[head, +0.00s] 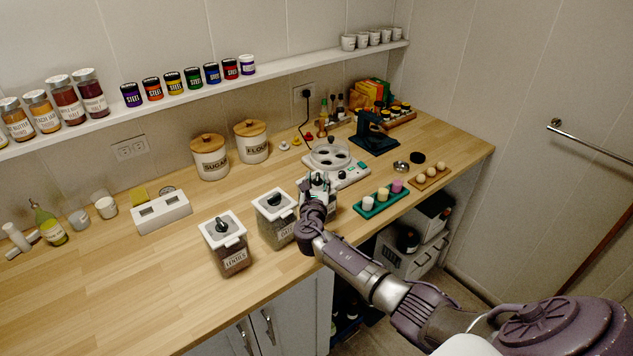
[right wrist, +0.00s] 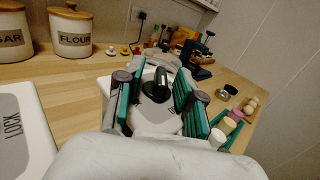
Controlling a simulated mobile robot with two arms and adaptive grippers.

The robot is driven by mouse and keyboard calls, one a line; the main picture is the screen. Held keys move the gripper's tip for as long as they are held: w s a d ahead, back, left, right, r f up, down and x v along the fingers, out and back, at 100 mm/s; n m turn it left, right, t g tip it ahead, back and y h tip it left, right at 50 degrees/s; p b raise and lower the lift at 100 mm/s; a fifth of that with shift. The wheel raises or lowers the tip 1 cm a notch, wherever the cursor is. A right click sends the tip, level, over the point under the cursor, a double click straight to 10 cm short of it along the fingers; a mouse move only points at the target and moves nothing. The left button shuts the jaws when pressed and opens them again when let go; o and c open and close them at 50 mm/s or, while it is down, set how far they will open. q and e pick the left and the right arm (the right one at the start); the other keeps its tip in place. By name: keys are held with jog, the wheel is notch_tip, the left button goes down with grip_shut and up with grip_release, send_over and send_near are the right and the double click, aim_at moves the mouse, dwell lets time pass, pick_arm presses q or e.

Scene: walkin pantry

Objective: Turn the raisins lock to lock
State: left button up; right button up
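A canister with a white lid (right wrist: 168,122) and a dark knob (right wrist: 159,85) is under my right gripper (right wrist: 156,92) in the right wrist view. The green-padded fingers are open, one on each side of the knob, with gaps visible between them and it. In the head view my right gripper (head: 317,184) covers most of this canister, the rightmost of three, and its label is hidden. A lentils canister (head: 232,260) stands at the left and another canister (head: 275,232) stands between, both with dark knobs on white lids. My left gripper is not in view.
A white cooker-like appliance (head: 346,176) stands just behind the gripper. A green tray (head: 381,207) with small coloured cups is at the right. Sugar (head: 210,163) and flour (head: 252,148) jars stand at the back.

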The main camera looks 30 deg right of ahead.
jog(key=v, duration=1.2)
